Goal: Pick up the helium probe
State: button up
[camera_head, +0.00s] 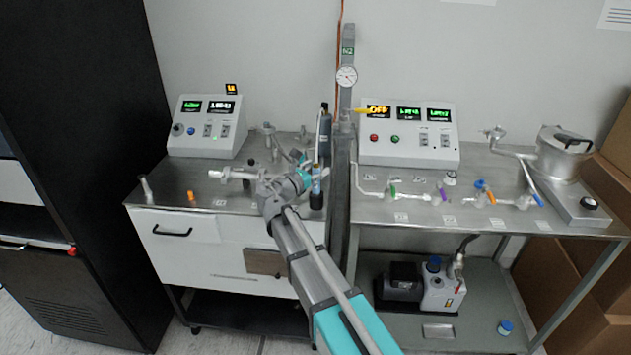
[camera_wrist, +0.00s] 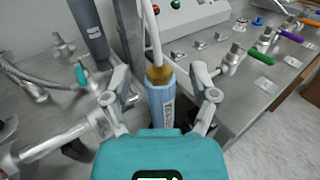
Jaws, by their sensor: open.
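The likely helium probe is a light blue cylinder with a brass collar and a white hose on top. It stands upright in the wrist view (camera_wrist: 162,104) and shows small beside my gripper in the head view (camera_head: 316,186). My gripper (camera_wrist: 160,80) is open, with one finger on each side of the probe. I cannot tell whether either finger touches it. The probe's lower end is hidden behind the teal gripper body in the wrist view. In the head view my gripper (camera_head: 304,178) is at the right end of the left bench.
A dark cylinder (camera_wrist: 85,28) and metal pipework with a teal valve (camera_wrist: 81,74) stand close on the left. A vertical post (camera_head: 346,100) with a gauge stands between the benches. Control boxes (camera_head: 207,127) (camera_head: 408,133) stand behind.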

grip_shut()
dwell(0.4)
jog(key=shift+r, duration=0.2)
notch_tip(320, 180, up, 10)
jog(key=p, duration=1)
jog(key=shift+f, duration=0.2)
dwell(0.4)
